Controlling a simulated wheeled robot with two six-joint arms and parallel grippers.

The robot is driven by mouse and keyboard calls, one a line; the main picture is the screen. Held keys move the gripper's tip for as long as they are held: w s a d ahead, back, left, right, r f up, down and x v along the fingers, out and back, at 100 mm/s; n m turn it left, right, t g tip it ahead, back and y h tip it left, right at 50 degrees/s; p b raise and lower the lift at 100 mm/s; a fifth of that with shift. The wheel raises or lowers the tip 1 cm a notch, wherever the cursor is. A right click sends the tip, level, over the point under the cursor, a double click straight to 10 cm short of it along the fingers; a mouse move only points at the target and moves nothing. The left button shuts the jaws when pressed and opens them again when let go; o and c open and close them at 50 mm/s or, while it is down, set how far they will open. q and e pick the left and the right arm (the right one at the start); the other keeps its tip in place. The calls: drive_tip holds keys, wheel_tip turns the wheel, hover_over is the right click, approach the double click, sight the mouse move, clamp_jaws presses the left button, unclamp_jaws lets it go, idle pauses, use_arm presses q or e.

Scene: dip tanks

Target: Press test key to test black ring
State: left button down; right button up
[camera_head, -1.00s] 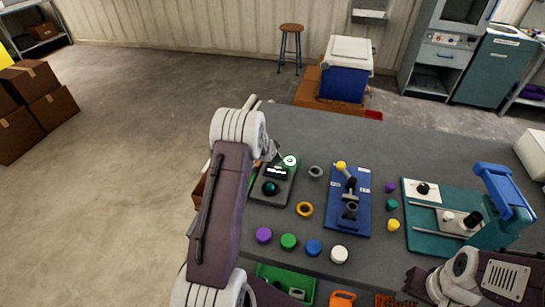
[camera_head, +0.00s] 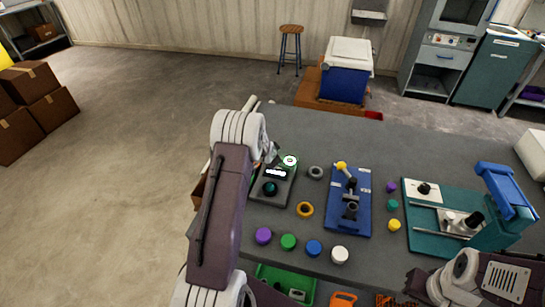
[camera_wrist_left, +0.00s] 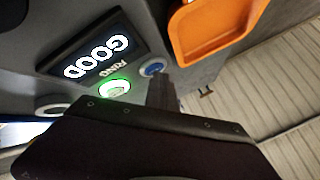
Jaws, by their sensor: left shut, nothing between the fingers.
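The tester (camera_head: 283,193) is a dark box with a lit display (camera_head: 276,172). In the left wrist view the display (camera_wrist_left: 96,58) reads "RING GOOD". A green-lit round lamp (camera_wrist_left: 115,88) glows beside it, also seen in the head view (camera_head: 290,160). A round blue key (camera_wrist_left: 152,68) sits beside the lamp. My left gripper (camera_wrist_left: 162,92) is shut and empty, its tips close by the blue key; contact cannot be told. A dark teal round part (camera_head: 270,188) is on the tester; I cannot tell whether the black ring is around it. A dark grey ring (camera_head: 316,172) lies on the table.
Purple, green, blue and white round pieces (camera_head: 339,255) line the front. A teal fixture (camera_head: 420,238) stands further right. An orange tray (camera_wrist_left: 205,35) is near my left gripper.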

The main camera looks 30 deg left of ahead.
use_arm(q)
drive_tip(key=shift+r+p, duration=0.55)
drive_tip(key=shift+r, duration=0.25)
wheel_tip(320, 180, up, 5)
drive_tip(key=p, duration=0.3)
drive_tip(key=shift+r+p, duration=0.1)
drive_tip(key=shift+p, duration=0.25)
